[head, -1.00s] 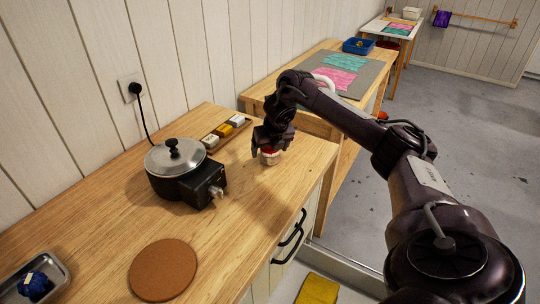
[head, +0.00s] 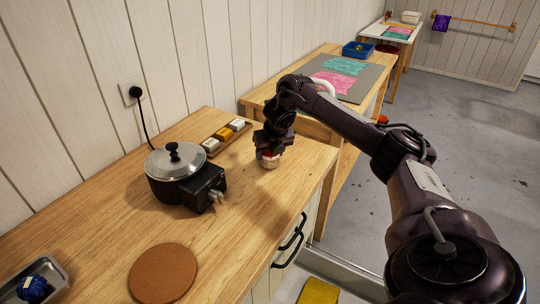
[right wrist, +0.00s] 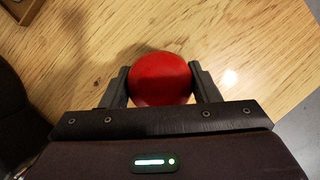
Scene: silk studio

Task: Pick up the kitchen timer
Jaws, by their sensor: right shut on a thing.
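The kitchen timer (head: 269,160) is a small round thing with a red top and a pale lower part, at the right end of the wooden counter. In the right wrist view its red dome (right wrist: 160,78) sits between the two fingers. My right gripper (head: 268,150) comes down over it from above and is shut on it. The fingers touch its left and right sides in the wrist view. I cannot tell whether its base is clear of the counter. My left gripper is not in view.
A lidded pot on a black heater (head: 178,172) stands left of the timer. A wooden tray (head: 226,136) with small blocks lies behind. A cork mat (head: 163,272) and a metal tray with a blue bundle (head: 35,284) are nearer. The counter (head: 225,245) is bare at the front right.

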